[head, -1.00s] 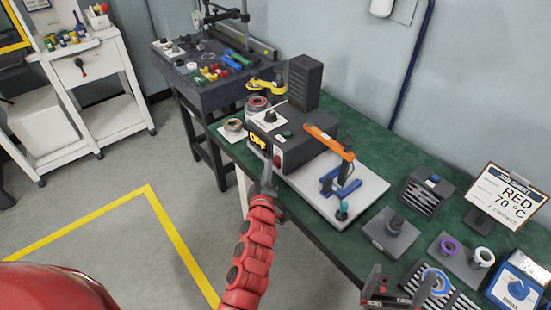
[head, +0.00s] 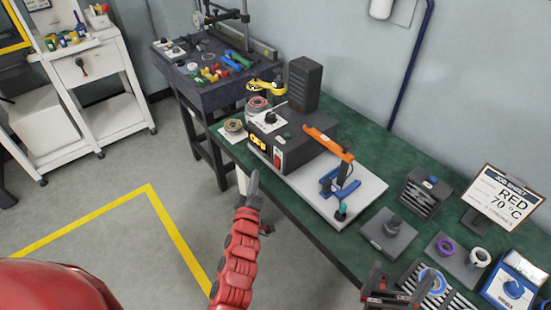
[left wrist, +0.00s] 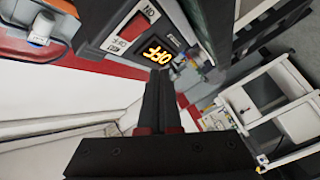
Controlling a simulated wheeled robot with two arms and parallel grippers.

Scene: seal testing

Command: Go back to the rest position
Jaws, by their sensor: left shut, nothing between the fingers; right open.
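My left gripper (head: 253,186) is shut and empty. It is in front of the green bench, a little left of and below the black sealing machine (head: 312,143), apart from it. In the left wrist view, the shut fingers (left wrist: 160,85) point toward the machine's front panel, where a lit display (left wrist: 160,52) reads OFF beside a red switch (left wrist: 122,28). My right gripper (head: 396,284) is open at the bottom edge of the head view, partly cut off, by the slotted block with a blue ring (head: 433,280).
The green bench (head: 408,157) also holds an orange-handled press (head: 328,143), a job sheet (head: 506,197) reading RED 70 °C, a purple ring (head: 445,246) and a blue box (head: 513,287). White shelving (head: 108,88) stands at left. The floor (head: 90,205) between is clear.

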